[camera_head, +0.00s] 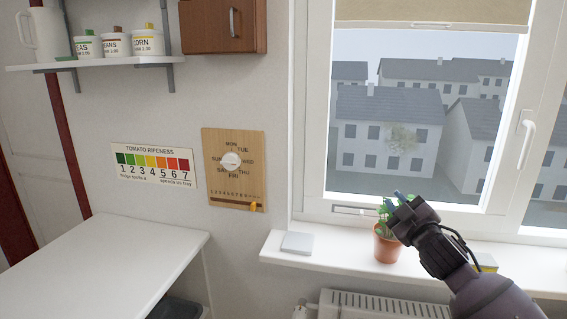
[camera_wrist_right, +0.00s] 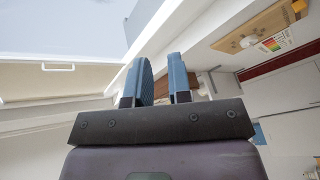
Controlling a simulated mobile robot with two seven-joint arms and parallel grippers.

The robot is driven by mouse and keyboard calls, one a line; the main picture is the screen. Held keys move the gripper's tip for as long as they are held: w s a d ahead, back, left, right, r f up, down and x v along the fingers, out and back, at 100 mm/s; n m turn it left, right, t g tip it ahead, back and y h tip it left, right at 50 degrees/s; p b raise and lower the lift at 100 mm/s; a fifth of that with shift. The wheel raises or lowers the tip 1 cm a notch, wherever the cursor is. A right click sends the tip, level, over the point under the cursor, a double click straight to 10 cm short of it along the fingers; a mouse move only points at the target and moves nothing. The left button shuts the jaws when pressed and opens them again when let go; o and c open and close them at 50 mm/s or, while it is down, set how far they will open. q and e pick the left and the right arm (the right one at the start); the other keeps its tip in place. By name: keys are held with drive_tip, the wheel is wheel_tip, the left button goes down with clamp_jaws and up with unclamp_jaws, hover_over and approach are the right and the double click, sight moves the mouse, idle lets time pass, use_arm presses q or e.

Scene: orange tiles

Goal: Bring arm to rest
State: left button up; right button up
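My right gripper (camera_head: 393,199) is raised in front of the window, at the end of my dark right arm (camera_head: 470,270) coming in from the lower right. In the head view its blue-grey fingertips overlap the leaves of a potted plant; I cannot tell whether they touch. In the right wrist view the two fingers (camera_wrist_right: 160,82) stand apart with an empty gap between them. My left gripper and left arm are not in view.
The plant's terracotta pot (camera_head: 386,248) stands on the white windowsill (camera_head: 330,262), with a flat grey square (camera_head: 297,242) to its left. A yellow item (camera_head: 486,262) lies partly behind my arm. A radiator (camera_head: 375,305) is below. A bare white table (camera_head: 95,262) is at left.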

drive_tip(key=s+d+f+m+g+h, duration=0.1)
drive_tip(key=s+f+m+g+h, duration=0.3)
drive_tip(key=s+f, duration=3.2)
drive_tip(key=m+g, duration=0.3)
drive_tip(key=m, duration=0.3)
drive_tip(key=shift+s+f+m+g, duration=0.2)
drive_tip(key=shift+s+m+g, duration=0.05)
drive_tip(key=shift+m+g, duration=0.15)
